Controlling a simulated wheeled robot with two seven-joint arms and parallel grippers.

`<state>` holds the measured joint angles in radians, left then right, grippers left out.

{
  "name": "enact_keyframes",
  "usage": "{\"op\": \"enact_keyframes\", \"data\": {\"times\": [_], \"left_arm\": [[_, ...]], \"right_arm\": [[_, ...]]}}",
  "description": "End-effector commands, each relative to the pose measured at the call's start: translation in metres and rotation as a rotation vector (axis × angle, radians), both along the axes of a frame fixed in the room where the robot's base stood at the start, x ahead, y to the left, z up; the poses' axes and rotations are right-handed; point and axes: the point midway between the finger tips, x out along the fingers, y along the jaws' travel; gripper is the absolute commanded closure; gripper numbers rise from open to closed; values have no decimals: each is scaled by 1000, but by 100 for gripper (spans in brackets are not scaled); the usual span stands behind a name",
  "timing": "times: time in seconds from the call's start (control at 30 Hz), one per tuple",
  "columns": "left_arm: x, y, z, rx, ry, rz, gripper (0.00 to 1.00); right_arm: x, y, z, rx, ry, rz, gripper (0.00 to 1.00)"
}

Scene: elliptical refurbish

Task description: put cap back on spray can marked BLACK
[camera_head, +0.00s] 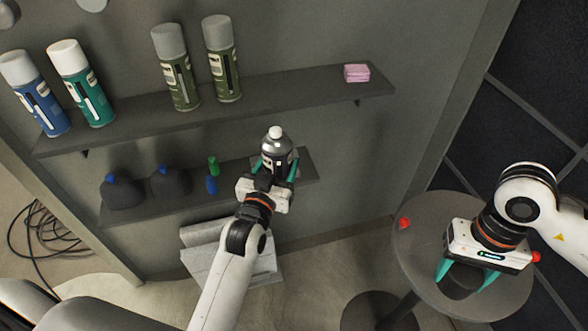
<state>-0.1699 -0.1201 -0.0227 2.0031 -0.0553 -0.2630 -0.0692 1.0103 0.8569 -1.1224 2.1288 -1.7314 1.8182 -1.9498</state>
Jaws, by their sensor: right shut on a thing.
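A dark spray can (277,152) with a silver shoulder and a white nozzle is upright at the right part of the lower shelf, without a cap. Its label cannot be read from here. My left gripper (275,168) has its teal fingers on either side of the can; whether they press on it cannot be told. My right gripper (468,272) is at the right, over the round table, with its teal fingers shut on a dark cap (462,283). Whether the cap touches the table is unclear.
The upper shelf (310,89) holds blue, teal and two olive capped cans, plus a pink block (357,73). The lower shelf (140,207) has two dark rounded items and small green and blue pieces. The round grey table (425,250) has small red items near its edge.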

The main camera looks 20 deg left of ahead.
Motion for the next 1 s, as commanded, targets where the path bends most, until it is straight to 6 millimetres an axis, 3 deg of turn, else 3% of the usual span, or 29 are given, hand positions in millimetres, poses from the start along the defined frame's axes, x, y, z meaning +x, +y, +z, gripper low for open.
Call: {"op": "enact_keyframes", "data": {"times": [0.3, 0.47, 0.57, 0.8, 1.0], "left_arm": [[0, 0, 2, 0, -4, 0, 78], [0, 0, 2, 0, -4, 0, 78], [0, 0, 2, 0, -4, 0, 78], [0, 0, 2, 0, -4, 0, 78], [0, 0, 2, 0, -4, 0, 78]], "right_arm": [[1, 1, 0, 1, -1, -7, 61], [22, 20, 5, 6, -11, -126, 61], [47, 46, 13, 11, -18, -295, 61], [113, 136, 48, 7, -18, -836, 61], [147, 219, 87, -11, -8, -1306, 61]]}}
